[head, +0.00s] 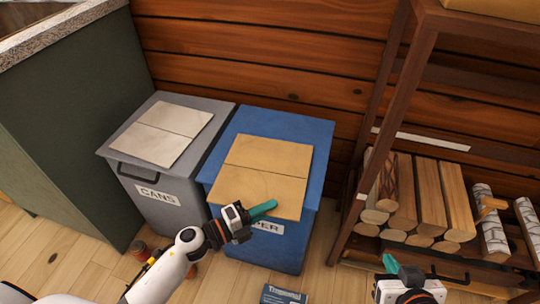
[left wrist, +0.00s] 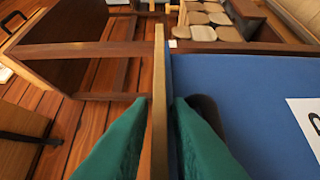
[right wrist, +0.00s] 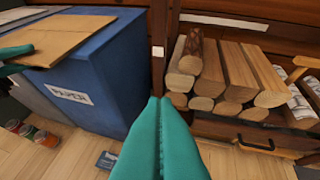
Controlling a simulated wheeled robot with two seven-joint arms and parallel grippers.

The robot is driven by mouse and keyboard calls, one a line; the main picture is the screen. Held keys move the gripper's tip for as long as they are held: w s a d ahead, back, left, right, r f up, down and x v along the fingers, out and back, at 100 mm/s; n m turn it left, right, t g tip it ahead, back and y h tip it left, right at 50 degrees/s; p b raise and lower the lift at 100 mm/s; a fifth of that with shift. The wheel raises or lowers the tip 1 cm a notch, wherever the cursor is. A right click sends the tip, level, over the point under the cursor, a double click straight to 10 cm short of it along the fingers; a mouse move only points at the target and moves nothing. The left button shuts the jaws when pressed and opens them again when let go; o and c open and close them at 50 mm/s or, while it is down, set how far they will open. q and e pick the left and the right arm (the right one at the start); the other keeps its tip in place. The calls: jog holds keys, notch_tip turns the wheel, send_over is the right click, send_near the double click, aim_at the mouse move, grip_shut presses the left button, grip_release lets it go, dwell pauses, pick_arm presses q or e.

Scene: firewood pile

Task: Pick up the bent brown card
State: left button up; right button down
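The bent brown card (head: 262,172) lies on top of the blue bin (head: 318,165), with a fold line across its middle. Its near edge reaches the bin's front edge. My left gripper (head: 264,208) is at the card's near edge. In the left wrist view the card (left wrist: 159,80) shows edge-on as a thin strip between the green fingers (left wrist: 159,108), with small gaps visible on both sides. The card also shows in the right wrist view (right wrist: 50,42). My right gripper (head: 390,264) is away from the bin; its fingers (right wrist: 160,102) are together and empty.
A grey bin (head: 180,185) marked CANS, with a pale folded card (head: 162,132) on it, stands left of the blue bin. Split logs (head: 430,195) fill a wooden rack at right. Cans (right wrist: 45,138) and a small dark box (head: 283,295) are on the floor.

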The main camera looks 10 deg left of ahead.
pick_arm(q)
grip_shut()
jog(key=shift+r, duration=0.15)
